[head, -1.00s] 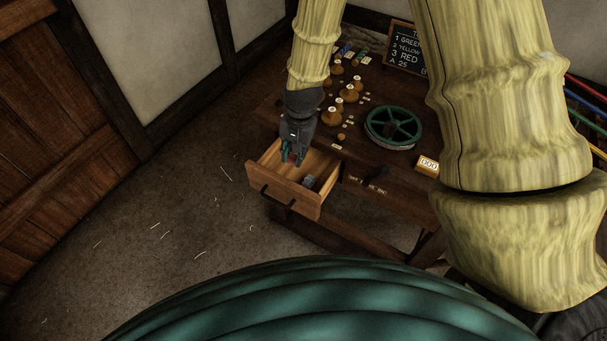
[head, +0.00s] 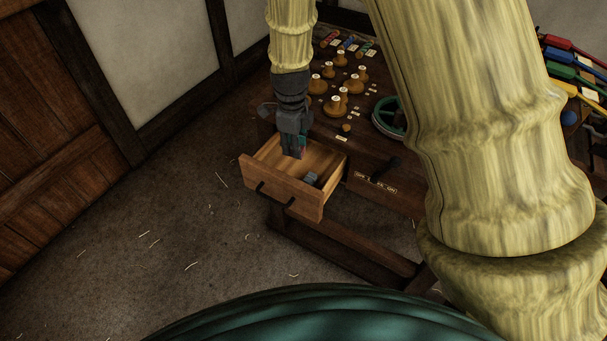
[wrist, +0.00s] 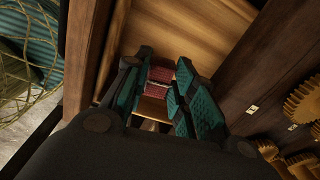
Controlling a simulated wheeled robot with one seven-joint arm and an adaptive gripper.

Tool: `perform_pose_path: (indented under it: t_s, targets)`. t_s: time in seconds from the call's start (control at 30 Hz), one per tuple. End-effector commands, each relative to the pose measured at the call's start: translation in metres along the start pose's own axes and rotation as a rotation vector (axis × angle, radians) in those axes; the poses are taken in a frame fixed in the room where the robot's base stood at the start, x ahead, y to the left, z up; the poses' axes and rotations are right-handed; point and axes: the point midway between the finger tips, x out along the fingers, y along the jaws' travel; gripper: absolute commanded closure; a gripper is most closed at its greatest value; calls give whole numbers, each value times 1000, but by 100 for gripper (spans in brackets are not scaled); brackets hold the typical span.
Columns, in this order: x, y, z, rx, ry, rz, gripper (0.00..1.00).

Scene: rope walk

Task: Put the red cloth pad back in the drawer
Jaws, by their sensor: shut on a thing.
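The red cloth pad (wrist: 160,75) shows between the teal finger pads of my gripper (wrist: 158,100) in the wrist view, partly hidden by the fingers. My gripper (head: 293,152) is shut on it and points down over the back left part of the open drawer in the head view. The wooden drawer (head: 268,184) is pulled out from the bench, and its light inside is largely bare. The wrist view shows the drawer's wooden floor (wrist: 190,32) around the fingers. I cannot tell whether the pad touches the floor.
A small grey object (head: 311,179) lies in the drawer's right part. The dark bench (head: 360,135) carries wooden knobs (head: 335,105) and a green wheel (head: 388,117) behind the drawer. The floor to the left is clear apart from straw.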

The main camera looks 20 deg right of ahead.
Motion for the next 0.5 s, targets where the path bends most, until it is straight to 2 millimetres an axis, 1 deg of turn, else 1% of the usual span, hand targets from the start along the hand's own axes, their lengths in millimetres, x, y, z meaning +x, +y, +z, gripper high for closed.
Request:
perform_pose_path:
  t_s: [0.03, 0.1, 0.2, 0.27, 0.5]
  targets:
    - [4, -1, 1, 42, 2, 1, 100]
    - [4, -2, 1, 94, 4, 3, 100]
    - [5, -3, 2, 136, 6, 6, 100]
    - [8, -2, 1, 149, 7, 7, 100]
    - [43, 0, 1, 152, 9, 9, 100]
